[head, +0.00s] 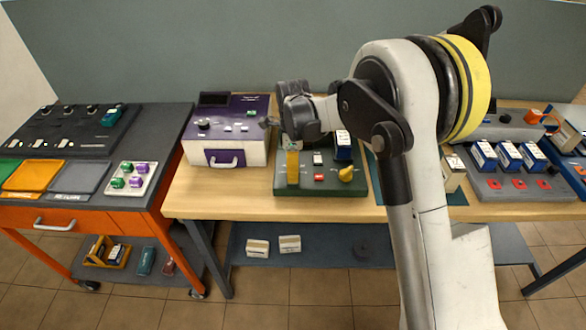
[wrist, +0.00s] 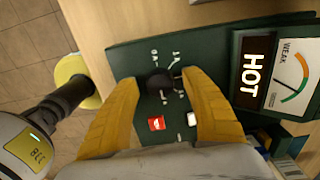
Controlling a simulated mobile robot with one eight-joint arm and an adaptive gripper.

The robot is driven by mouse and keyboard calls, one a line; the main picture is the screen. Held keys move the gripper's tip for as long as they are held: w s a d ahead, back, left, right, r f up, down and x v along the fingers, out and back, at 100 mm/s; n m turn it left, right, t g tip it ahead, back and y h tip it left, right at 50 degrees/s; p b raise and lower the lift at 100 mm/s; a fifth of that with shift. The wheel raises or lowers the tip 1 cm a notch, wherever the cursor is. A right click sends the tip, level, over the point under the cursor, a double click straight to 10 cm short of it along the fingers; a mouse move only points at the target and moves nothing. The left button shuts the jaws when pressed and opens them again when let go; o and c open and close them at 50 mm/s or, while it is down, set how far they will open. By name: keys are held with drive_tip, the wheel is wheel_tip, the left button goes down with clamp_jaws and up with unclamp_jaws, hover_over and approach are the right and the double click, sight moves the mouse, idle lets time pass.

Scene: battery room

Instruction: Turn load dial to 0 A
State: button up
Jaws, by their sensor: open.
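The load dial is a round black knob (wrist: 160,83) on the dark green panel (wrist: 125,62), with small white marks around it. In the wrist view it lies between the two yellow fingers of my gripper (wrist: 161,80). The fingers stand apart, one on each side, with slight gaps. I cannot tell which mark the dial points to. In the head view my gripper (head: 292,178) hangs down over the left part of the green tester (head: 325,189), and its near finger hides the dial.
The panel also has a red switch (wrist: 156,124), a white button (wrist: 193,118), a HOT display (wrist: 254,70) and a WEAK gauge (wrist: 290,75). A purple-topped box (head: 225,150) stands left.

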clamp_jaws()
